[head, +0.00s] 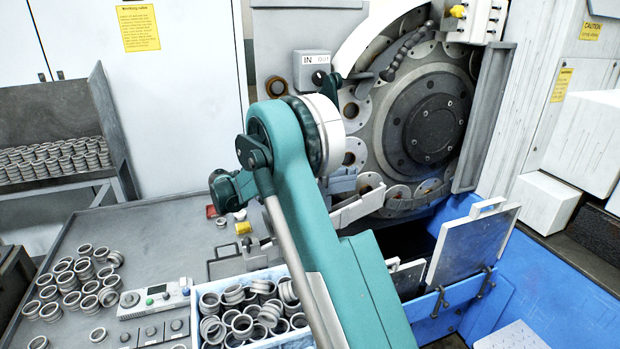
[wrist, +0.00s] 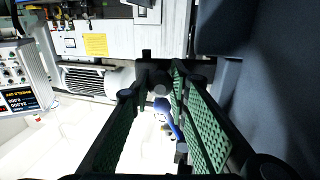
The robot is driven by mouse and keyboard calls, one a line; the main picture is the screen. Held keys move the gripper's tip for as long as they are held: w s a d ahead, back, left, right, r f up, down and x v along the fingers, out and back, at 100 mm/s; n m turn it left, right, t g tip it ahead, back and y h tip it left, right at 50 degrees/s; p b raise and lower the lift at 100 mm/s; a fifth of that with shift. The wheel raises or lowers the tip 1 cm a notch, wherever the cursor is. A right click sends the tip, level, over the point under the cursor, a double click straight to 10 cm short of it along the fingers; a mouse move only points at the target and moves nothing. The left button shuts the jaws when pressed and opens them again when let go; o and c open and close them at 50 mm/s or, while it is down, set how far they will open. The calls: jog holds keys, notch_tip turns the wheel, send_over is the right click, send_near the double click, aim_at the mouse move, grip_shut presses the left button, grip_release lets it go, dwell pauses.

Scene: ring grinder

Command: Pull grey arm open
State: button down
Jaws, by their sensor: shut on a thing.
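In the wrist view my gripper (wrist: 161,80) has its two green-padded fingers drawn together at the tips around a small dark round knob (wrist: 160,89). How the knob joins the grey arm is hidden. In the head view my own teal arm covers the middle of the picture, and my fingertips cannot be made out behind it. The ring grinder (head: 432,120) stands behind, with a large grey disc and a ring of round holders. A black ball knob (head: 319,77) shows beside the IN/OUT box (head: 309,70). I cannot tell which part is the grey arm.
A blue-edged bin of metal rings (head: 207,334) stands at front, left of my arm. Loose rings (head: 80,285) and a button panel (head: 155,302) lie on the grey table. A hinged grey flap (head: 470,247) stands over the blue trough (head: 545,290) at right.

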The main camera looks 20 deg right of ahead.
jog(key=c, duration=2.2)
grip_release()
jog(key=shift+s+d+t, duration=0.1)
jog(key=shift+d+t, duration=0.05)
jog(key=shift+t, duration=0.15)
